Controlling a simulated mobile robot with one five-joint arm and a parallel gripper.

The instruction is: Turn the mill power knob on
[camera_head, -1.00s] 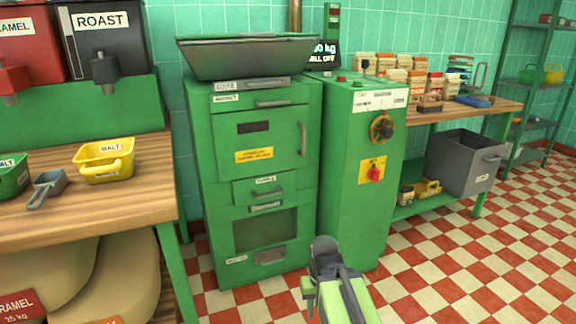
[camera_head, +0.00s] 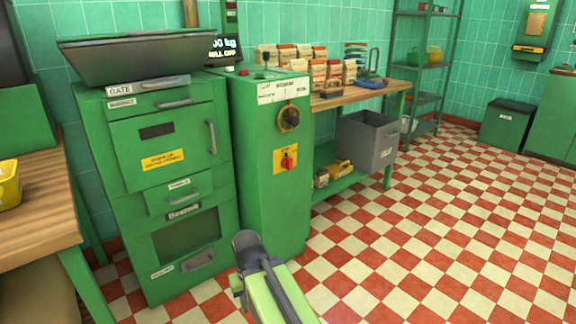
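The green mill (camera_head: 165,125) stands at left centre, with a grey hopper on top. On the front of its right-hand cabinet (camera_head: 255,200) is a red knob (camera_head: 288,161) on a yellow plate. A round dark and brass dial (camera_head: 289,118) sits above the knob. A display on the mill (camera_head: 223,47) appears to read "MILL OFF". My gripper (camera_head: 243,262) is low in front of the cabinet, apart from the knob and below it. Its fingers are foreshortened, so I cannot tell whether they are open or shut. I see nothing held.
Another wooden counter (camera_head: 38,205) is at left. The red and white checked floor (camera_head: 430,220) is clear in front and to the right.

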